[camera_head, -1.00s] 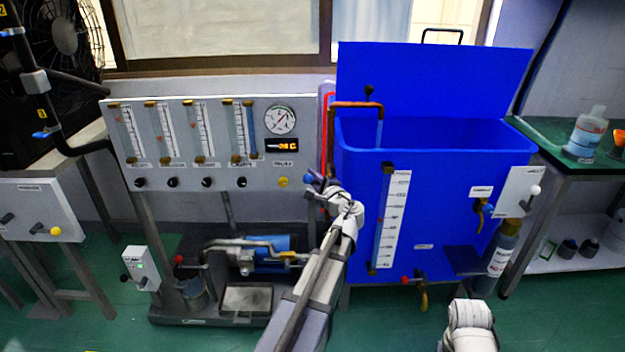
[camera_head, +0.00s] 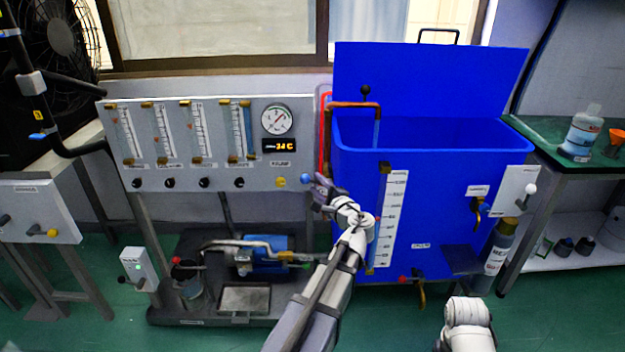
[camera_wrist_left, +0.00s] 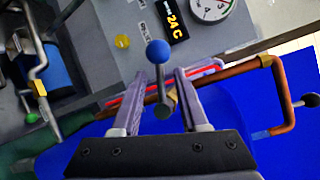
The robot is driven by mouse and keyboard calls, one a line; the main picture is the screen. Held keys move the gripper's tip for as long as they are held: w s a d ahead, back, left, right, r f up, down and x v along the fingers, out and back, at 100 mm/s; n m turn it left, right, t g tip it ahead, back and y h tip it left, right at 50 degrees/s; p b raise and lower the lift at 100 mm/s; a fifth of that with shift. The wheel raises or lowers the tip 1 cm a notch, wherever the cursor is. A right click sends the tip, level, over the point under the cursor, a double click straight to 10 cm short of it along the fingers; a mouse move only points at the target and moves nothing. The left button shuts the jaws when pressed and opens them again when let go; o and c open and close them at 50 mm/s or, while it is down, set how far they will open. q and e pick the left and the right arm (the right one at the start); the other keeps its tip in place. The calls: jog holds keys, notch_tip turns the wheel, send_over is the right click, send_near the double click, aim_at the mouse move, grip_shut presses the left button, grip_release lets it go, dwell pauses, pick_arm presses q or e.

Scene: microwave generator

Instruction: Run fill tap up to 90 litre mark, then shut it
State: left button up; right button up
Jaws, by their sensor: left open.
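The blue tank (camera_head: 450,165) stands with its lid raised. A copper fill pipe (camera_head: 352,104) bends over its rim, and a thin bluish streak hangs below the outlet. A white scale (camera_head: 390,205) with a sight tube is on the tank's front; my arm hides part of it and I cannot read the level. A lever with a blue ball (camera_wrist_left: 158,52) is by the pipe. My left gripper (camera_head: 318,188) is at the tank's left edge. In the left wrist view the left gripper (camera_wrist_left: 159,77) is open, its fingers either side of the lever; contact is unclear.
A grey panel (camera_head: 225,175) with flow tubes and a round gauge (camera_head: 277,120) stands left of the tank, close to the gripper. A pump (camera_head: 262,255) sits below it. A drain tap (camera_head: 420,288) is low on the tank. A green table (camera_head: 560,150) is at the right.

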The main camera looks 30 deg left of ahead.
aim_at(313, 180)
pick_arm(q)
jog(key=shift+v, duration=1.15)
jog(key=shift+s+a+r+m+t+h+p, duration=0.3)
jog(key=shift+s+a+m+t+h+p, duration=0.25)
jog(key=shift+h+p, duration=0.35)
jog(key=shift+m+t+h, duration=0.4)
jog(key=shift+m+t, duration=0.05)
jog(key=x, duration=0.8)
jog(key=shift+w+d+f+b, duration=0.1)
jog(key=shift+f+b, duration=0.05)
jog(key=shift+b, duration=0.25)
